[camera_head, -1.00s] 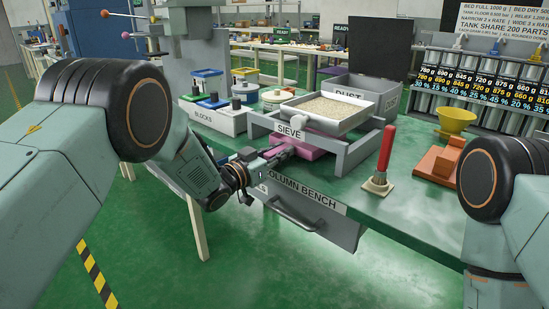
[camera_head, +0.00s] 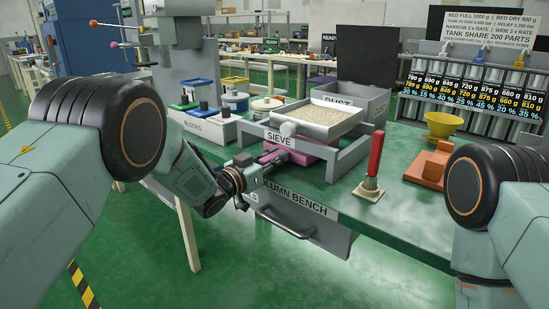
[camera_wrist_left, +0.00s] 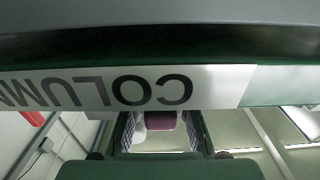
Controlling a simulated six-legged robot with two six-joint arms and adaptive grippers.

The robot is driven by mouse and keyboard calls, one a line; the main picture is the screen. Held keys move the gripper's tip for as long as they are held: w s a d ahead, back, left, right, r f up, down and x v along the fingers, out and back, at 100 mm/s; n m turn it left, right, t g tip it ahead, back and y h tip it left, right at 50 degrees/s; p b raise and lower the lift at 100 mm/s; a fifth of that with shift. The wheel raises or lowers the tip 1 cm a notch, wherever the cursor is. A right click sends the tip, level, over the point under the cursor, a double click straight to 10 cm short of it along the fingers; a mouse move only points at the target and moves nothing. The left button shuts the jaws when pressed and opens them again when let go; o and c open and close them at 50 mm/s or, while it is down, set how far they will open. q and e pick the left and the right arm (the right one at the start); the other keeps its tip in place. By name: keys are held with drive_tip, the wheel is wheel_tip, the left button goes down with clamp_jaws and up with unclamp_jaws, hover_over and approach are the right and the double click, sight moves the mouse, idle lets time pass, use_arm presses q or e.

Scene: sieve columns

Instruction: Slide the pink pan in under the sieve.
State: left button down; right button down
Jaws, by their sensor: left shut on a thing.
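The pink pan (camera_head: 298,150) lies low on the green bench, largely under the raised sieve. Its front end sticks out at the near left side of the grey sieve stand. The sieve (camera_head: 325,117) is a shallow metal tray of pale grains on this stand. My left gripper (camera_head: 268,162) comes in from the left over the bench edge and is shut on the pan's front. Its fingers partly hide the pan there. In the left wrist view a dark pink patch (camera_wrist_left: 160,119) shows between dark side parts. The right gripper is out of view; only my right arm shows.
A red-handled tool (camera_head: 374,165) stands on the bench right of the sieve. Beyond it are an orange block (camera_head: 428,170) and a yellow funnel (camera_head: 443,124). The blocks box (camera_head: 205,127) stands left of the sieve, the dust bin (camera_head: 365,97) behind it.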

use_arm(q)
drive_tip(key=shift+f, duration=0.45)
drive_tip(key=c, duration=1.1)
unclamp_jaws()
